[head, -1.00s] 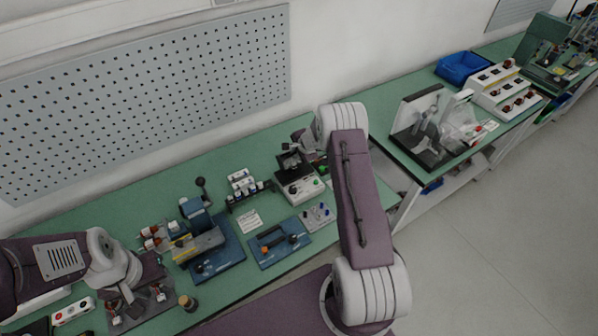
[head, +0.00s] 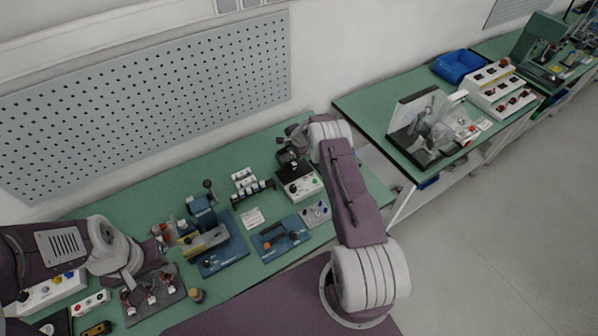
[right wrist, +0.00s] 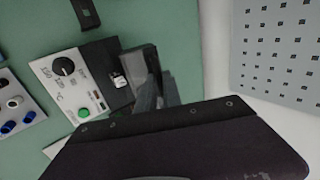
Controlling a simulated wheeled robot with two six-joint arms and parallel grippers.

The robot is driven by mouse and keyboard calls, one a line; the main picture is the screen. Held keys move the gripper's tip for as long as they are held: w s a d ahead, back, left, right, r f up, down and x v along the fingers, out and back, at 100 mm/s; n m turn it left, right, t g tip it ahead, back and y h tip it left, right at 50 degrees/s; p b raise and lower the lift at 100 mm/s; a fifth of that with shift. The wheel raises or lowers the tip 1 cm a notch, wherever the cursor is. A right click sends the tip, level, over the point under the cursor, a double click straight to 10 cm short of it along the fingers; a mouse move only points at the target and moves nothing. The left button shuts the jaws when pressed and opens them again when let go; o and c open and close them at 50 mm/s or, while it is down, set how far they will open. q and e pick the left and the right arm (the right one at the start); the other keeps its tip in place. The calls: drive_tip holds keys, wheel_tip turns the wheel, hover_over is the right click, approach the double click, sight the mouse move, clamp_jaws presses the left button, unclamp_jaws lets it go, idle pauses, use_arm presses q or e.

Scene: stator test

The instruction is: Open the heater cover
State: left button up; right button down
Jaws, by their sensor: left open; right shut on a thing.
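The heater (head: 303,187) stands on the green bench near its right end, with a white control panel and a black body. In the right wrist view its panel (right wrist: 70,88) shows a black dial and a green button. My right gripper (head: 293,136) is at the back of the heater, partly hidden by my arm. In the right wrist view its grey fingers (right wrist: 152,88) are shut at the edge of the black heater cover (right wrist: 117,72). The cover's exact angle is hard to tell. My left gripper (head: 140,275) is open at the bench's left.
A pegboard (head: 150,100) is on the wall behind. A second bench (head: 375,108) lies to the right past a gap.

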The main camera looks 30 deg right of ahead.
drive_tip(key=shift+w+f+b, duration=0.4)
drive_tip(key=shift+w+b, duration=0.05)
drive_tip(key=shift+b, duration=0.75)
drive_tip(key=shift+w+b, duration=0.3)
drive_tip(key=shift+b, duration=0.05)
drive_tip(key=shift+w+a+r, duration=0.1)
drive_tip(key=shift+r, duration=0.25)
